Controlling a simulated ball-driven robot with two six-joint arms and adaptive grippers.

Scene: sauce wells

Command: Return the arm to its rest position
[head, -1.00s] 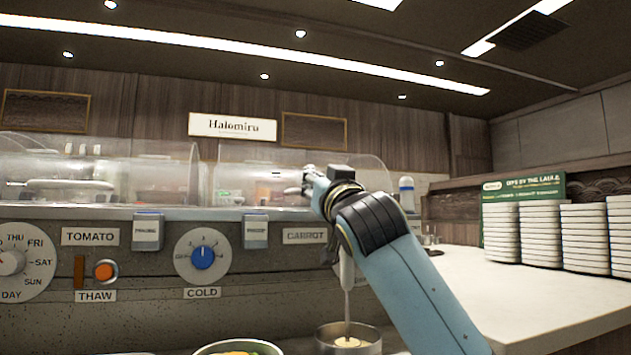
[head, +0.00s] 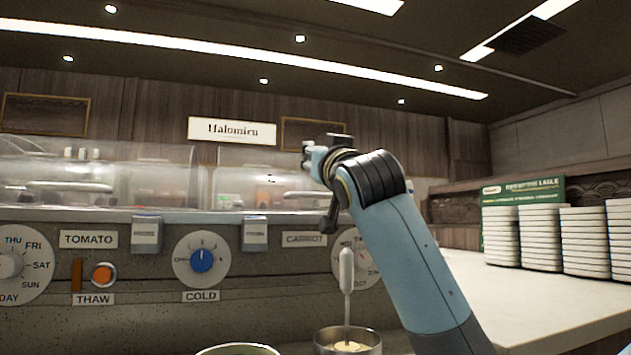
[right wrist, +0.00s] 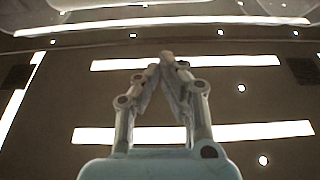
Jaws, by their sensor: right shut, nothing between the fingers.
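My right arm comes in from the lower right in the head view, with its wrist raised in front of the counter. In the right wrist view my right gripper (right wrist: 167,58) is shut and empty, its fingertips together against the ceiling. In the head view the fingers are not clearly made out. A white-handled utensil (head: 347,270) stands upright in a metal cup (head: 371,347) holding pale sauce, below my right wrist and apart from it. My left gripper is not in view.
The counter front carries a blue COLD knob (head: 202,259), an orange THAW button (head: 103,275) and dials. Clear curved guards (head: 100,180) rise above it. A bowl rim (head: 238,349) shows at the bottom. Stacks of white plates (head: 541,237) stand right; the pale countertop (head: 500,292) before them is clear.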

